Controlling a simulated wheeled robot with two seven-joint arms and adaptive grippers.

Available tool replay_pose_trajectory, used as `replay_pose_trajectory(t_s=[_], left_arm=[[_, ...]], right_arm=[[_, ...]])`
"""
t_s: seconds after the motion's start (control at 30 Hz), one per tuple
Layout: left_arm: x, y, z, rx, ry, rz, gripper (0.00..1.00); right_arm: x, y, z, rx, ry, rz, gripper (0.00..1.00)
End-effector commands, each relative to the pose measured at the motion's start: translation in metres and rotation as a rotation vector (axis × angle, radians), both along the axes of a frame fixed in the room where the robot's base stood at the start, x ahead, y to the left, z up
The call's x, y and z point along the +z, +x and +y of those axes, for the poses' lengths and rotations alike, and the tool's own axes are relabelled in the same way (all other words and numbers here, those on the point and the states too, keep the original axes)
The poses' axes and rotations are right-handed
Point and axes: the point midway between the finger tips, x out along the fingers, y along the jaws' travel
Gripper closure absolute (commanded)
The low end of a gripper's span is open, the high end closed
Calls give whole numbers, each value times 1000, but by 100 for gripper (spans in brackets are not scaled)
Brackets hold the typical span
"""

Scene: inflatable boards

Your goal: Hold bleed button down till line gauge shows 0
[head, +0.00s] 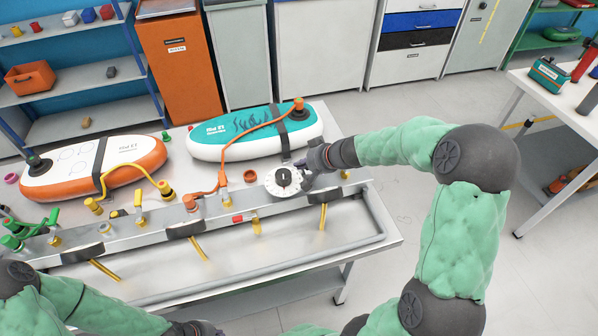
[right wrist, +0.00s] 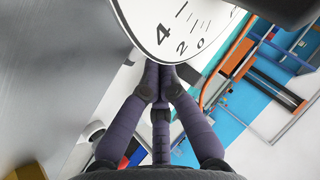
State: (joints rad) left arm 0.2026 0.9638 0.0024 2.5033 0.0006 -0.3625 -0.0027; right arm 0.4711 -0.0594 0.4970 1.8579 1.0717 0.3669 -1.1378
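A round white gauge (head: 284,181) with a dark centre stands at the right end of the grey manifold bar (head: 130,238) on the table. My right gripper (head: 303,165) is right beside the gauge at its upper right. In the right wrist view its fingers (right wrist: 163,72) are drawn together at the tips, with nothing seen between them, by the edge of the gauge face (right wrist: 165,22), where the marks 4, 2 and 0 show. The needle is not readable. My left gripper (head: 195,328) is at the bottom edge, mostly cut off.
A teal board (head: 235,150) and an orange board (head: 65,180) lie behind the bar, with orange and yellow hoses. A second table (head: 540,90) stands right, with open floor between.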

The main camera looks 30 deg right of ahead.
Motion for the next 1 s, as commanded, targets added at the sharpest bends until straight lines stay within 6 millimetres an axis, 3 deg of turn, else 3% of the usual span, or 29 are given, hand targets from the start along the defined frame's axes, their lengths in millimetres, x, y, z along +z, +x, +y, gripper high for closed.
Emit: replay_pose_trajectory(t_s=[0.3,1.0], left_arm=[[-13,0,0,0,0,0,100],[-16,0,0,0,0,0,100]], right_arm=[[-8,0,0,1,-1,0,100],[-10,0,0,0,0,0,100]])
